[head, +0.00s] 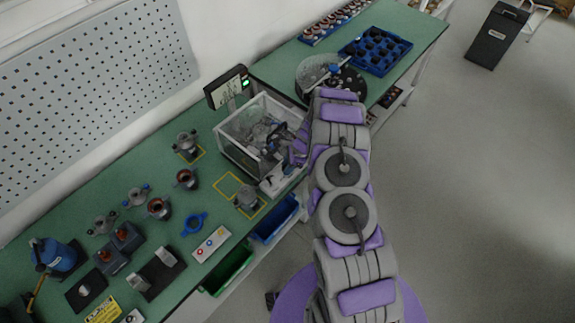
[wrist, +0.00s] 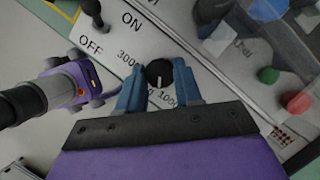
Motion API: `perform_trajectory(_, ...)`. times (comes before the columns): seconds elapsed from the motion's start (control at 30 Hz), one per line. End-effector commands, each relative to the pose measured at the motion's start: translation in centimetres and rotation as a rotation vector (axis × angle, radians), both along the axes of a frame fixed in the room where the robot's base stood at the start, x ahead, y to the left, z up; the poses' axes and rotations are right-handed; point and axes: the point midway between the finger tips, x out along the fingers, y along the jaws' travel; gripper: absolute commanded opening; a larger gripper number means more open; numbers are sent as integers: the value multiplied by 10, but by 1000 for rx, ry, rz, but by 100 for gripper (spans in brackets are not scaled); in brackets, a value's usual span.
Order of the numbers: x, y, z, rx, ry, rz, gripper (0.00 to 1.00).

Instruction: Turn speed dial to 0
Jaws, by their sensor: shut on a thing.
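The speed dial (wrist: 159,73) is a small black round knob with a white pointer line. It sits on a white control panel (wrist: 112,48) with ON and OFF lettering. The pointer line points down in the wrist picture, towards my gripper's base. Labels reading 3000 and 1000 show near the knob; others are partly hidden by the fingers. My gripper (wrist: 159,80) has its blue fingers on either side of the knob, shut on it. In the head view, my arm reaches the panel (head: 281,179) in front of the clear box; the dial is too small to make out there.
A black toggle switch (wrist: 92,9) stands by ON and OFF. A green button (wrist: 268,75) and a red button (wrist: 298,103) lie to the right. A clear-walled box (head: 247,143) and a display with a green light (head: 229,87) stand behind the panel. Stator parts crowd the bench's left.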

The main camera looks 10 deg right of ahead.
Motion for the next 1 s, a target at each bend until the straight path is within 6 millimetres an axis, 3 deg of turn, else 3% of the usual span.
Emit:
perform_trajectory(0.3,3,-2,0,-2,-4,101,4)
perform_trajectory(0.8,3,-1,0,-2,-4,117,4)
perform_trajectory(0.83,3,-1,0,-2,-4,117,36)
perform_trajectory(0.93,3,-1,0,-2,-4,116,45)
perform_trajectory(1.0,2,-1,0,-1,-4,117,45)
